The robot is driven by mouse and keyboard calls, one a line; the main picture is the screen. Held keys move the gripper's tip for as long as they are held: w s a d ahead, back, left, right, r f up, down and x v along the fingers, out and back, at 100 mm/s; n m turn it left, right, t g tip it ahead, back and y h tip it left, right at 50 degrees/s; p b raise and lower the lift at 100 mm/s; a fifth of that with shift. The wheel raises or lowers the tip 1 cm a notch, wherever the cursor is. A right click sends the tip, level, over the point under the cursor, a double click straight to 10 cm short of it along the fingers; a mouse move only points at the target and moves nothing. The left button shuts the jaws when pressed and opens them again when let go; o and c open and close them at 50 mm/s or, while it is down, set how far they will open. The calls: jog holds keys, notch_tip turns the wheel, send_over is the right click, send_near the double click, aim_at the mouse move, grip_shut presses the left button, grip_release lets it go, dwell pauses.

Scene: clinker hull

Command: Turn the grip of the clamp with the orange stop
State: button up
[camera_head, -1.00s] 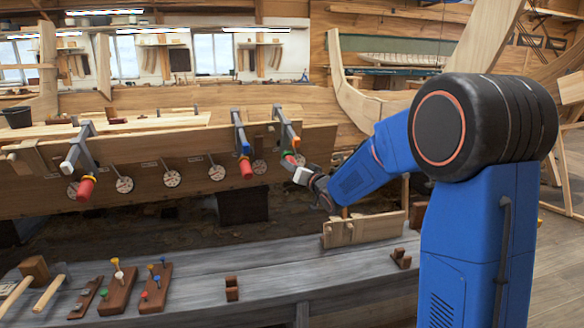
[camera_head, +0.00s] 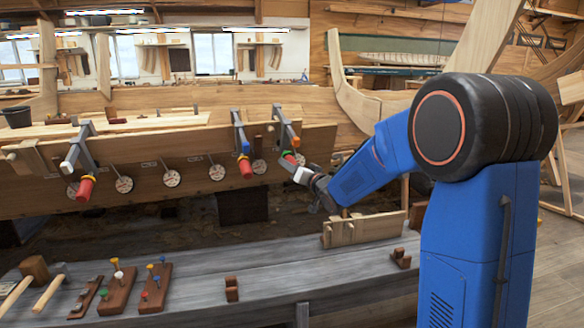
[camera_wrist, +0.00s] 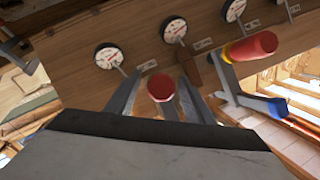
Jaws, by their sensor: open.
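The clamp with the orange stop (camera_head: 295,142) hangs on the hull's top plank, the rightmost of 3 clamps. Its red grip (camera_wrist: 162,88) points toward the camera in the wrist view. My gripper (camera_wrist: 160,80) is open, with one finger on each side of this grip; I cannot tell whether either finger touches it. In the head view my gripper partly hides the grip, and a green band shows beside it.
The clamp with the blue stop (camera_head: 243,146) is just to the left; its red grip (camera_wrist: 252,46) has a yellow ring. Another clamp (camera_head: 83,150) is at far left. Round dials (camera_head: 217,172) line the plank. A grey bench (camera_head: 270,270) with pegged blocks lies below.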

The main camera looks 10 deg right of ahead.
jog(key=v, duration=1.7)
jog(key=shift+s+d+f, duration=0.1)
dwell(0.7)
